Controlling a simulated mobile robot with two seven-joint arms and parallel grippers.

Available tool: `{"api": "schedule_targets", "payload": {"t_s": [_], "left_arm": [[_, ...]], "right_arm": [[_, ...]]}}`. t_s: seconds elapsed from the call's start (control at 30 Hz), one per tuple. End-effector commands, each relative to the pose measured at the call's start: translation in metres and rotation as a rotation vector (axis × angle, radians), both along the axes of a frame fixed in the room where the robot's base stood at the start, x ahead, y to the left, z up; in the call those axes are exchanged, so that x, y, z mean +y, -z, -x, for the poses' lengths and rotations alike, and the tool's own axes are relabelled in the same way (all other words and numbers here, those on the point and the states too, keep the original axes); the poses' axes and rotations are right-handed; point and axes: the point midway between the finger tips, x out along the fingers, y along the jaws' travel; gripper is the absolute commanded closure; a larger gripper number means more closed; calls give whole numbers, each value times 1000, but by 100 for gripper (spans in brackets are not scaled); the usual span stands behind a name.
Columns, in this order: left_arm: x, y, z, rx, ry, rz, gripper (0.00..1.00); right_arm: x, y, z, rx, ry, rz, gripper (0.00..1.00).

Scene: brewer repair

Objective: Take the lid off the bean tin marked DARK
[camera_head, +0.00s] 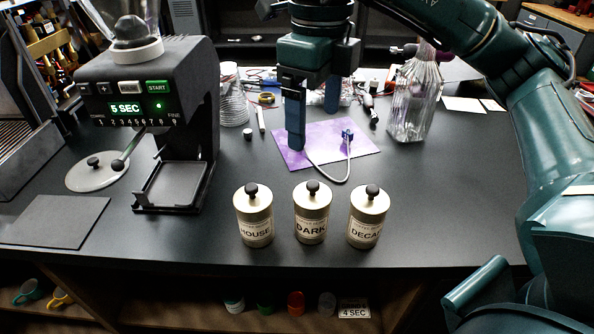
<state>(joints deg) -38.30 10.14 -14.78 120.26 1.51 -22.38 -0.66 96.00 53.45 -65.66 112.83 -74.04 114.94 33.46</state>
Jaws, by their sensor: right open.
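The bean tin marked DARK (312,227) stands upright near the front edge of the dark counter, between two similar tins. Its pale metal lid (312,197) with a round black knob (312,186) sits on top. My right gripper (314,128) hangs above the counter behind the tins, over a purple mat, with its fingers spread and nothing seen between them. It is apart from the DARK tin. My left gripper is not in view.
The HOUSE tin (255,230) stands left and the DECAF tin (365,232) right, both lidded and close by. A grinder (150,85) stands at left. The purple mat (290,150) holds a looped cable. A glass decanter (410,105) stands behind right. The counter right of DECAF is clear.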

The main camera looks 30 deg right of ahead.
Motion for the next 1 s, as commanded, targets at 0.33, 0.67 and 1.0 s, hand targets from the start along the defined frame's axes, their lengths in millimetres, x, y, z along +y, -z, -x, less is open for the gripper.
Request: {"api": "schedule_targets", "payload": {"t_s": [0.33, 0.67, 1.0], "left_arm": [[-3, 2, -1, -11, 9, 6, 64], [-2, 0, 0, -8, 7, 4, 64], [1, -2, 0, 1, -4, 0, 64]], "right_arm": [[-2, 57, 1, 3, 5, 7, 16], [-3, 85, 2, 1, 4, 6, 16], [-4, 128, 5, 0, 3, 4, 16]]}}
